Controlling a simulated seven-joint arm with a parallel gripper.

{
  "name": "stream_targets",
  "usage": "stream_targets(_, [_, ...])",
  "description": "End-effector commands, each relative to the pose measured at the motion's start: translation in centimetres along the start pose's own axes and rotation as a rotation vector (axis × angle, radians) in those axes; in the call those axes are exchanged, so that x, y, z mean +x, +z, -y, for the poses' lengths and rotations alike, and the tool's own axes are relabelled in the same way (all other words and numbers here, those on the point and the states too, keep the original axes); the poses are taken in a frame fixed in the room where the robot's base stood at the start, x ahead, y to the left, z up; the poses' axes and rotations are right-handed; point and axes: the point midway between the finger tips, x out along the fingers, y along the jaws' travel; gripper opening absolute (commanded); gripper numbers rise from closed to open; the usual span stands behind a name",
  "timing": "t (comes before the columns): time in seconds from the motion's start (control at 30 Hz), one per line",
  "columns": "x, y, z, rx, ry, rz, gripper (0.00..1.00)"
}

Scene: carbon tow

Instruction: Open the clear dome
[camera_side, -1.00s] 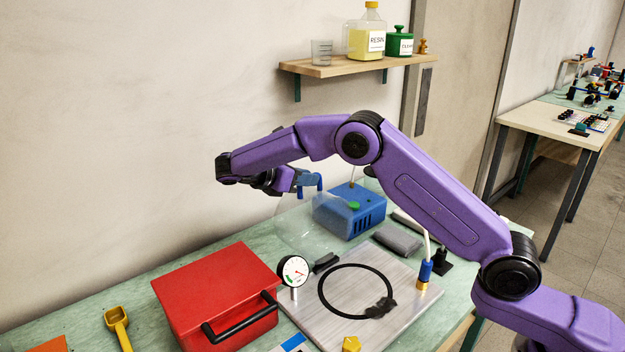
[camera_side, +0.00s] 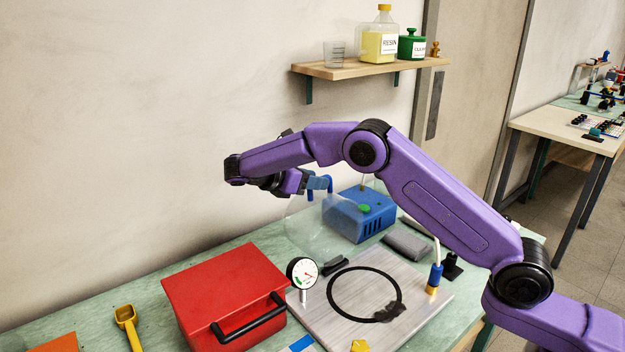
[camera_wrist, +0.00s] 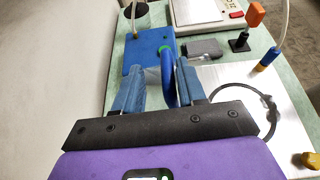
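The clear dome (camera_side: 308,228) stands tipped up on edge behind the metal plate (camera_side: 420,298), beside the black hinge (camera_side: 336,266), and does not cover the plate. Its blue handle (camera_wrist: 167,78) shows in the wrist view between my two blue-grey fingers. My gripper (camera_wrist: 160,68) is open; the fingers stand apart, with the handle nearer the right one. In the side view my gripper (camera_side: 316,184) is at the dome's upper edge. The dome's clear wall is hard to make out in the wrist view.
A black seal ring (camera_side: 333,303) with a dark tow tuft (camera_side: 390,312) lies on the plate. A dial gauge (camera_side: 302,271) and red box (camera_side: 225,300) stand left of it. A blue pump box (camera_side: 372,212) is behind. A hose fitting (camera_side: 435,278) stands at the right.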

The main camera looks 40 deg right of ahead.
Motion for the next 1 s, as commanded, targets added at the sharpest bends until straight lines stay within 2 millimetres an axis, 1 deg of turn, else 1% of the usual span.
stream_targets(0.13, [-1.2, -0.1, 0.0, 0.002, 0.002, -0.001, 0.40])
stream_targets(0.4, [-5.1, -0.1, 0.0, 0.002, 0.005, -0.002, 0.40])
stream_targets(0.53, [-6.4, -0.1, -0.1, 0.002, 0.004, 0.000, 0.40])
stream_targets(0.73, [-7.3, -0.1, -0.1, 0.001, 0.002, 0.000, 0.40])
stream_targets(1.0, [-7.5, 0.0, 0.0, 0.001, 0.002, 0.001, 0.40])
